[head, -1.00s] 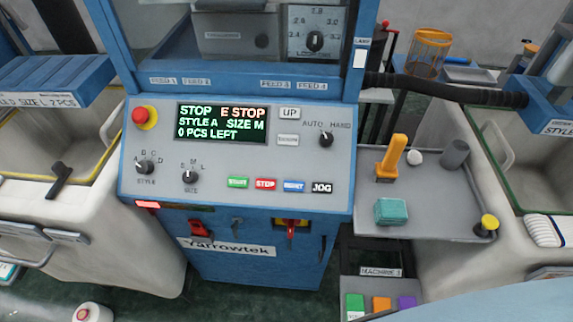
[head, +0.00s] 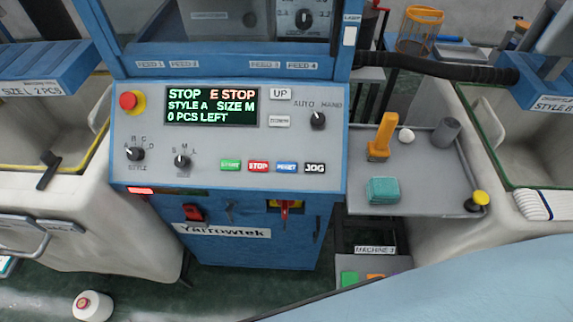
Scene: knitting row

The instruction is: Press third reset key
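The blue reset key (head: 287,168) sits on the grey control panel (head: 220,135) of a blue machine in the middle of the head view. It is third in a row, between the red stop key (head: 258,167) and the black jog key (head: 315,169); the green start key (head: 230,166) is at the left end. The display (head: 211,106) reads STOP, E STOP, STYLE A, SIZE M, 0 PCS LEFT. A red emergency button (head: 129,101) on a yellow base is at the panel's upper left. Neither gripper is in view.
A grey side tray (head: 420,190) right of the panel holds an orange-handled tool (head: 381,137), a teal block (head: 383,190) and a grey cylinder (head: 446,131). Pale bins stand on both sides. A white cone (head: 92,305) is on the floor at lower left.

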